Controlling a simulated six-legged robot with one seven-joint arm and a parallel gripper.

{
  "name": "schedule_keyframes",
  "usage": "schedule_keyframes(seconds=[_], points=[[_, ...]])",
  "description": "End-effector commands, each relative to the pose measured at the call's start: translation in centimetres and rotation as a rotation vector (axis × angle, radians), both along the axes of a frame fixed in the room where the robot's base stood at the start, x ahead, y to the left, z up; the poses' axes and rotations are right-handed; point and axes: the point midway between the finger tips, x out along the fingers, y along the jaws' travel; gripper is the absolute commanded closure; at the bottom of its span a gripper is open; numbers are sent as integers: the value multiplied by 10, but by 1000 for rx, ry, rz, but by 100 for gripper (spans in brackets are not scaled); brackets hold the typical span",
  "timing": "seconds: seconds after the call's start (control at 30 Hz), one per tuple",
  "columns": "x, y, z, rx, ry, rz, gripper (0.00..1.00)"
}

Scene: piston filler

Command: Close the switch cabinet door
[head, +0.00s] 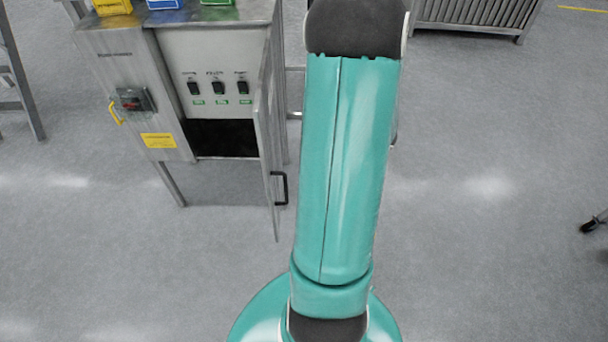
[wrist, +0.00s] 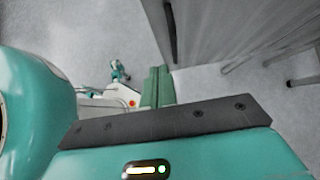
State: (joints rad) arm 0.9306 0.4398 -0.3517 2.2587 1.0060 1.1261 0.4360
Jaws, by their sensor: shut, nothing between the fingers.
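The switch cabinet (head: 120,55) stands at the upper left in the head view. Its door (head: 266,120) hangs open, swung out toward me and seen nearly edge-on, with a black bar handle (head: 281,188) on its right face. Inside the opening are a light panel with several black switches and a dark space below. My gripper is hidden behind my teal arm in the head view. In the wrist view my gripper (wrist: 159,72) shows as two green fingers pressed together, empty. A grey metal surface (wrist: 235,30) lies just beyond its right side; I cannot tell whether it is the door.
Yellow, blue and green bins (head: 163,4) sit on the cabinet's top. A slatted metal unit (head: 475,12) stands at the back right.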

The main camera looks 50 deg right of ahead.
Motion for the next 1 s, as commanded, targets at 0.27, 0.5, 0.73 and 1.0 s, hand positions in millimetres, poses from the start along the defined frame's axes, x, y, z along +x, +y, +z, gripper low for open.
schedule_keyframes(seconds=[0.27,0.5,0.73,1.0], points=[[32,27,-40,3,1,5,100],[62,52,-52,-2,-1,8,100],[74,63,-51,-3,-1,7,100],[75,63,-51,-2,-1,6,100]])
